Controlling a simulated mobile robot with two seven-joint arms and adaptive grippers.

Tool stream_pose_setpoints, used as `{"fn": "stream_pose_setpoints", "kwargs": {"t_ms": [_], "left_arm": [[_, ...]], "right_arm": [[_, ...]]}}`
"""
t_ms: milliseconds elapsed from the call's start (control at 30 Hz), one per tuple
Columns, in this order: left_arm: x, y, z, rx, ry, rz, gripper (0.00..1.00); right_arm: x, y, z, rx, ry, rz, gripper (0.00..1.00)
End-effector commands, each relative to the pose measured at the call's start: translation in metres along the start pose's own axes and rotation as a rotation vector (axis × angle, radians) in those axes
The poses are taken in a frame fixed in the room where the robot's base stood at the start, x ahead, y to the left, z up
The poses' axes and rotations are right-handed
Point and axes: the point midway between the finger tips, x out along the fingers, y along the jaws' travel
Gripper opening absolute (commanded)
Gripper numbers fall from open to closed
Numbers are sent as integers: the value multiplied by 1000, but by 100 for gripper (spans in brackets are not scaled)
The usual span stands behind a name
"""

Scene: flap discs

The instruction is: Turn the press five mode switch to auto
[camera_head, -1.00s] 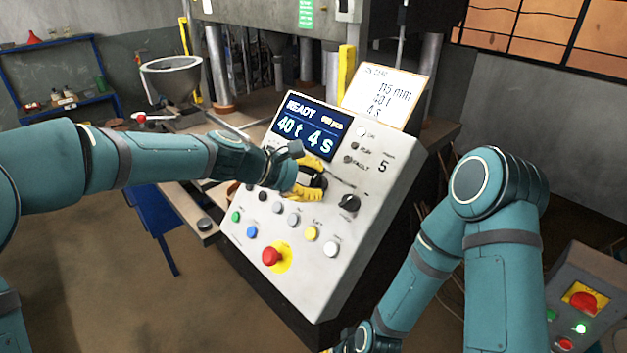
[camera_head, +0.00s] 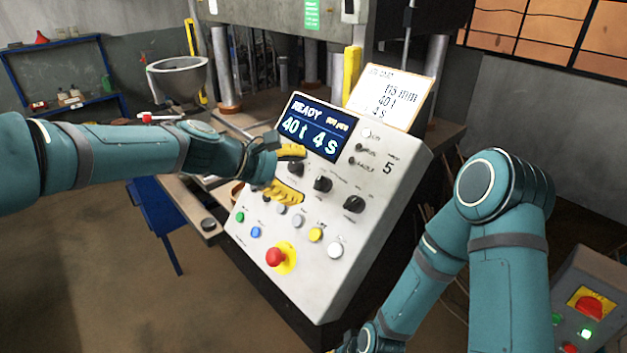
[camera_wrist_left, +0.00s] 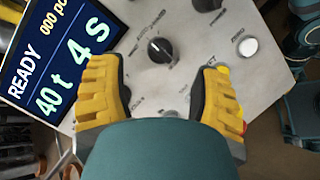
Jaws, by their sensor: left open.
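The sloped grey control panel (camera_head: 385,235) of press 5 carries a row of three black rotary knobs: a left knob (camera_head: 295,168), a middle knob (camera_head: 323,184) and a right knob (camera_head: 354,204). My right gripper is mostly cut off at the bottom edge.
The display (camera_head: 316,128) reads READY, 40 t, 4 s. Below the knobs are coloured buttons and a red mushroom button (camera_head: 275,257) on yellow. A card (camera_head: 390,97) stands behind the panel. My right arm is at the panel's right. A box with a red switch (camera_head: 590,303) stands lower right.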

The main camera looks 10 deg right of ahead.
Motion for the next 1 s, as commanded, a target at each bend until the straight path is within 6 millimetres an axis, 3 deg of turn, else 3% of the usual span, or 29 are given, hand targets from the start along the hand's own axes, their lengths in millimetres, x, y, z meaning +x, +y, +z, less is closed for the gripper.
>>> {"fn": "stream_pose_setpoints", "kwargs": {"t_ms": [200, 400, 1000], "left_arm": [[-43, 1, -1, 1, 2, 3, 64], [-63, 0, 0, 1, 1, 1, 64], [-67, 0, 0, 0, 0, 0, 64]], "right_arm": [[0, 0, 0, 0, 0, 0, 47], [0, 0, 0, 0, 0, 0, 47], [0, 0, 0, 0, 0, 0, 47]]}}
